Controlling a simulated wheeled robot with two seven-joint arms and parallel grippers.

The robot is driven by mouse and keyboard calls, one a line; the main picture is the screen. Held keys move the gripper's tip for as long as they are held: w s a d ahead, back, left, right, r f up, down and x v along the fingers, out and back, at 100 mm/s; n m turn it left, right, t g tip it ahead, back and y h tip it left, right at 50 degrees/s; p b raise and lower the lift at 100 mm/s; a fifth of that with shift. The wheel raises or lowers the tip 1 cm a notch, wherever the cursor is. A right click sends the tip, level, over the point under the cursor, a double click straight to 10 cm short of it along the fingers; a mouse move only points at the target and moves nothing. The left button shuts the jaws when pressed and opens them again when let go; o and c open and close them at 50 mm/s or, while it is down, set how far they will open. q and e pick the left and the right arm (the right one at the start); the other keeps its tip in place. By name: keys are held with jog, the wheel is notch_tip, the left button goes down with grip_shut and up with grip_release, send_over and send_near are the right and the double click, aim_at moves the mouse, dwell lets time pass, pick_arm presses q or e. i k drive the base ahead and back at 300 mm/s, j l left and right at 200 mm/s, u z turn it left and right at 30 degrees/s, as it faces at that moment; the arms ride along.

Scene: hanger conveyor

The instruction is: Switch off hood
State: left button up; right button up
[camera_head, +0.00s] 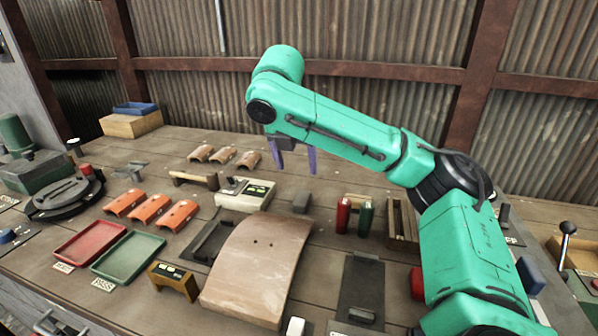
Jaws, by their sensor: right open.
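My right gripper (295,160) has two purple fingers, open and empty, pointing down above the back middle of the workbench. A large tan curved panel (257,268) lies in front of that box. No part is clearly marked as a hood or its switch, so I cannot tell which thing it is. My left gripper is not in view.
A red tray (90,244) and a green tray (127,257) lie at the left, near several orange curved pieces (150,209). Red and green cylinders (343,215) stand right of the panel. A black-knobbed lever (567,230) is at far right.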

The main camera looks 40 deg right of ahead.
aim_at(505, 211)
jog(key=k+j, duration=1.65)
jog(key=j, duration=0.1)
